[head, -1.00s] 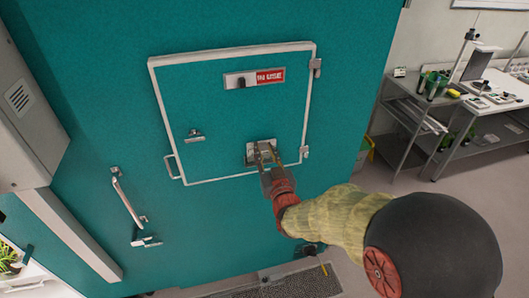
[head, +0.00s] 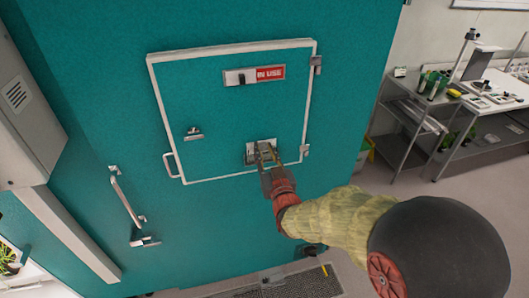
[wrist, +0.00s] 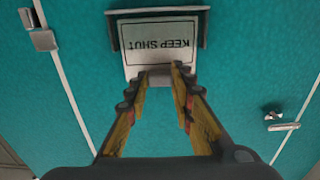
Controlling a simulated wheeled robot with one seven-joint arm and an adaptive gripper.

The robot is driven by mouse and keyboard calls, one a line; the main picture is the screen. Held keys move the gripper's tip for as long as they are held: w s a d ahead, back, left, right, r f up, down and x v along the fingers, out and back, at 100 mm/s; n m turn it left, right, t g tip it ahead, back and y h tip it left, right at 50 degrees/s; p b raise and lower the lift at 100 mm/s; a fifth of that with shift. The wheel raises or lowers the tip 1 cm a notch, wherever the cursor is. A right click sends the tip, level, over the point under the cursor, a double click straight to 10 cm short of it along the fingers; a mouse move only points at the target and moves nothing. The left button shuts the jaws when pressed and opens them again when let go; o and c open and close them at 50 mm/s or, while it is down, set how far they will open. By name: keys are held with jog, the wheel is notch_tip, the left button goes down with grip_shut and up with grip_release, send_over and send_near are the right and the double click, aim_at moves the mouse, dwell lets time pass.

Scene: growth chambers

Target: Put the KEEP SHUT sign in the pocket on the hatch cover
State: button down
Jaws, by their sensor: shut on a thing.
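The white KEEP SHUT sign (wrist: 160,42) shows in the wrist view with its text upside down. My gripper (wrist: 160,72) is shut on the tab at the sign's near edge. The dark-edged pocket (wrist: 203,28) lies around the sign's far part, with lips at both sides. I cannot tell how deep the sign sits in it. In the head view my gripper (head: 265,152) reaches the pocket (head: 249,154), low on the right of the white-framed hatch cover (head: 230,120). My fingers partly hide the sign there.
An IN USE slider plate (head: 255,76) is high on the cover. A latch (head: 194,133) and a side handle (head: 170,165) are at its left, with hinges (head: 305,150) at its right. A long door handle (head: 126,200) is further left. Shelves and a bench (head: 480,105) stand at the right.

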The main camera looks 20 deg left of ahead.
dwell(0.4)
jog(key=c, duration=1.5)
grip_release()
jog(key=shift+f, duration=0.1)
jog(key=shift+o, duration=0.2)
jog(key=shift+s, duration=0.1)
jog(key=b+v, duration=0.2)
jog(key=v, duration=0.5)
jog(key=shift+s+d, duration=0.1)
jog(key=shift+s, duration=0.05)
